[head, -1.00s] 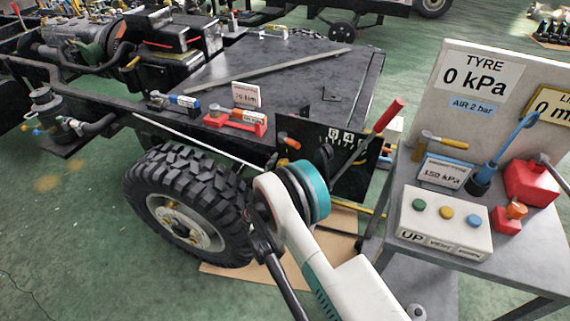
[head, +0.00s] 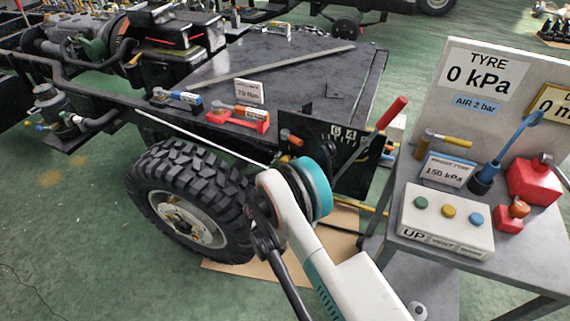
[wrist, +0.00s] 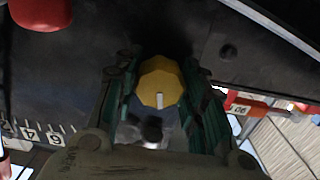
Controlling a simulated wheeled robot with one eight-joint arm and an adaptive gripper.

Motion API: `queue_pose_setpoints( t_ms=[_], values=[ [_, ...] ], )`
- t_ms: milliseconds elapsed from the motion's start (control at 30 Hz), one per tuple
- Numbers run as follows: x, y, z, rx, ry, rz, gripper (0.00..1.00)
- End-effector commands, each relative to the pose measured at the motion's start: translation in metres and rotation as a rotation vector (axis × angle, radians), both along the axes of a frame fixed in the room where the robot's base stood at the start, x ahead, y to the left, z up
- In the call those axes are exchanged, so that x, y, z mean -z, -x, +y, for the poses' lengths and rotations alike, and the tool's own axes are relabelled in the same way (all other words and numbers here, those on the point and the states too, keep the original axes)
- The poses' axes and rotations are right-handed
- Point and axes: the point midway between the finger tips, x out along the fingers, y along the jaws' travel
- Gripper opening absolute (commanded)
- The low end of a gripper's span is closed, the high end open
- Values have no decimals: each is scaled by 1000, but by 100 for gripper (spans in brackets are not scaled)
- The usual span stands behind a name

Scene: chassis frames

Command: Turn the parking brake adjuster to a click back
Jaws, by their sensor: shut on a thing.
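In the wrist view a yellow faceted knob with a white mark (wrist: 160,80), which I take for the parking brake adjuster, sits on a dark plate. My gripper (wrist: 160,92) is shut on it, one green-padded finger on each side. The white mark points toward the bottom of the picture. In the head view my arm's white and teal joint hides the gripper and the knob. A dark plate with a numbered scale (head: 348,134) stands behind my arm, and the red-handled lever (head: 392,113) leans up from it.
A tyred wheel (head: 190,200) is close left of my arm. A grey cart (head: 460,259) with a button box (head: 444,222) and a gauge board (head: 487,75) stands at right. A red tool (head: 238,119) lies on the chassis. Green floor is clear at lower left.

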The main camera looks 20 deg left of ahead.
Motion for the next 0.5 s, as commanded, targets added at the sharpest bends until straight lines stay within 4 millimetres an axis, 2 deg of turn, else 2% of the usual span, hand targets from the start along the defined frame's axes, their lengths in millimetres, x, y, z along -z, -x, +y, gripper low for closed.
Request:
queue_pose_setpoints(
  t_ms=[500],
  values=[
    [0, 0, 0, -1, 478, 36, 14]
  ],
)
